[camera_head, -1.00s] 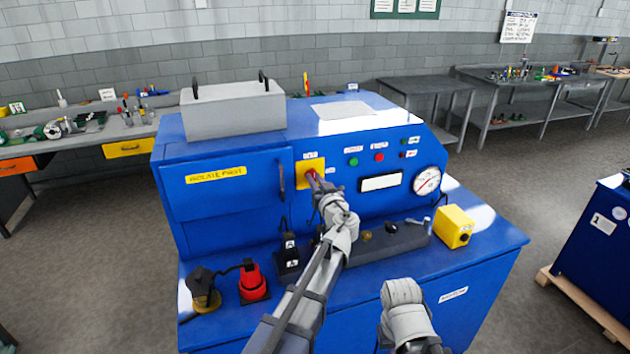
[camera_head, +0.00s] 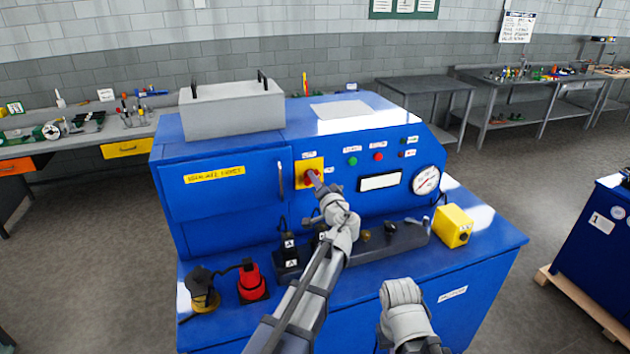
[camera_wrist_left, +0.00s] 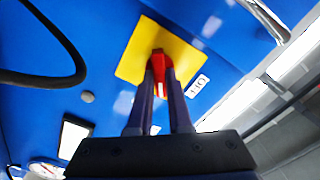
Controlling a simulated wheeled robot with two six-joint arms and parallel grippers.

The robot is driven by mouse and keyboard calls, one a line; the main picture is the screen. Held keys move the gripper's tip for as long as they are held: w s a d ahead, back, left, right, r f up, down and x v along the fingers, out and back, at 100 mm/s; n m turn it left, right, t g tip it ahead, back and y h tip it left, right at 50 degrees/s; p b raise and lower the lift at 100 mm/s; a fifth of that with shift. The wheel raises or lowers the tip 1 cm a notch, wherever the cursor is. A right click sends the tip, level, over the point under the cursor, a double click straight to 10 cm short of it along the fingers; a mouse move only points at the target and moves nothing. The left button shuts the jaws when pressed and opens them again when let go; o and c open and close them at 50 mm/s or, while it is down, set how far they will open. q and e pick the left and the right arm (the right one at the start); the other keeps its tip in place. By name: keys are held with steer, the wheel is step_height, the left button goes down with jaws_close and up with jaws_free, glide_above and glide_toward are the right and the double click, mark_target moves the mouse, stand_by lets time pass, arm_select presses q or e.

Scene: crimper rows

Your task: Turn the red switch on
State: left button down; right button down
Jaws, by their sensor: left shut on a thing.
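The red switch (camera_head: 310,177) sits on a yellow square plate (camera_head: 308,165) on the blue machine's front panel, right of the cabinet door. In the left wrist view the red switch (camera_wrist_left: 161,65) shows at the fingertips, on the yellow plate (camera_wrist_left: 140,45). My left gripper (camera_wrist_left: 160,72) is shut on the red switch, one dark finger on each side of it. In the head view my left gripper (camera_head: 317,184) partly covers the switch. A small label beside the plate (camera_wrist_left: 196,86) shows in the wrist view. My right arm is low at the front; its fingertips are not visible.
The blue machine (camera_head: 225,220) has a door handle (camera_head: 280,180) left of the plate, and green (camera_head: 352,161) and red (camera_head: 378,157) buttons and a gauge (camera_head: 426,180) to the right. A red object (camera_head: 251,280) and a yellow box (camera_head: 454,226) stand on its ledge.

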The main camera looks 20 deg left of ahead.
arm_select(q)
steer(key=m, duration=0.7)
steer(key=shift+d+f, duration=0.1)
steer(key=shift+f, duration=0.1)
stand_by(0.4)
steer(key=c, duration=0.8)
jaws_free()
steer(key=shift+c, duration=0.2)
steer(key=v, duration=0.7)
steer(key=shift+s+d, duration=0.2)
steer(key=shift+s, duration=0.15)
